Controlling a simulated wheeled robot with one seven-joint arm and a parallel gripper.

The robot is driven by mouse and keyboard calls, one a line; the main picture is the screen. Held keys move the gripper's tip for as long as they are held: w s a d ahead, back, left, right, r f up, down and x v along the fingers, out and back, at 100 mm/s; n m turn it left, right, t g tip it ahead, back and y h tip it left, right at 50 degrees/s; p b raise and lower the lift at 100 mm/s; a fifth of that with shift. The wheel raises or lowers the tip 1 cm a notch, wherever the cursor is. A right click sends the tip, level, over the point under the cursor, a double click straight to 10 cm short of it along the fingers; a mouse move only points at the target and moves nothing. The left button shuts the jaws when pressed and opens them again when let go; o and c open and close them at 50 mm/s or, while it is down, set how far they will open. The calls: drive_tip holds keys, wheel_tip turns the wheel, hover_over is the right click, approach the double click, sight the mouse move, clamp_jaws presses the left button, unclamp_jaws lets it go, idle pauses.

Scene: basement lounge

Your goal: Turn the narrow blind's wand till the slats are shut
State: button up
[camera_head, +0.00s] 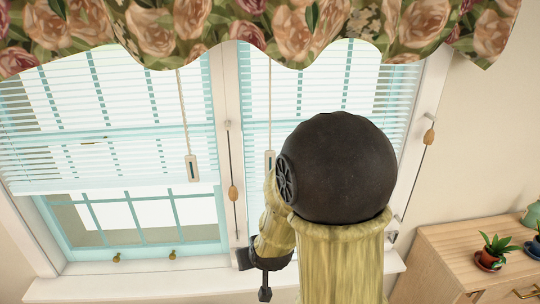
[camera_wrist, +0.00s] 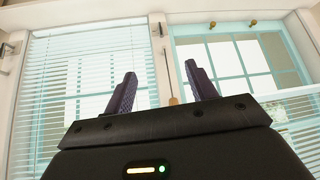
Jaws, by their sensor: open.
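The narrow blind (camera_head: 330,78) hangs in the right-hand window, partly behind my arm; it also shows at the left of the wrist view (camera_wrist: 85,75), which is upside down. Window bars show between its slats, so they are not fully shut. A thin dark rod with a wooden grip (camera_head: 233,193) hangs by the centre post; a similar one (camera_head: 429,137) hangs by the right frame. I cannot tell which belongs to the narrow blind. My gripper (camera_wrist: 160,70) is open and empty. The centre rod's grip (camera_wrist: 173,100) appears between its fingers in the picture, not visibly touched.
The wide blind (camera_head: 100,105) at left is partly raised. Cream cords with pale tags (camera_head: 192,168) hang before both blinds. A floral valance (camera_head: 240,30) crosses the top. A wooden cabinet (camera_head: 450,255) with potted plants (camera_head: 492,252) stands at right. The sill (camera_head: 150,280) runs below.

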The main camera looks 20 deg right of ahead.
drive_tip(key=w+d+r+m+t+h+p, duration=0.2)
drive_tip(key=w+d+r+t+h+p, duration=0.2)
drive_tip(key=w+d+r+t, duration=0.5)
drive_tip(key=shift+d+r+t+h+p, duration=0.35)
drive_tip(key=shift+d+r+p, duration=0.35)
drive_tip(key=shift+r+p, duration=0.35)
drive_tip(key=shift+f, duration=0.15)
drive_tip(key=shift+w, duration=0.15)
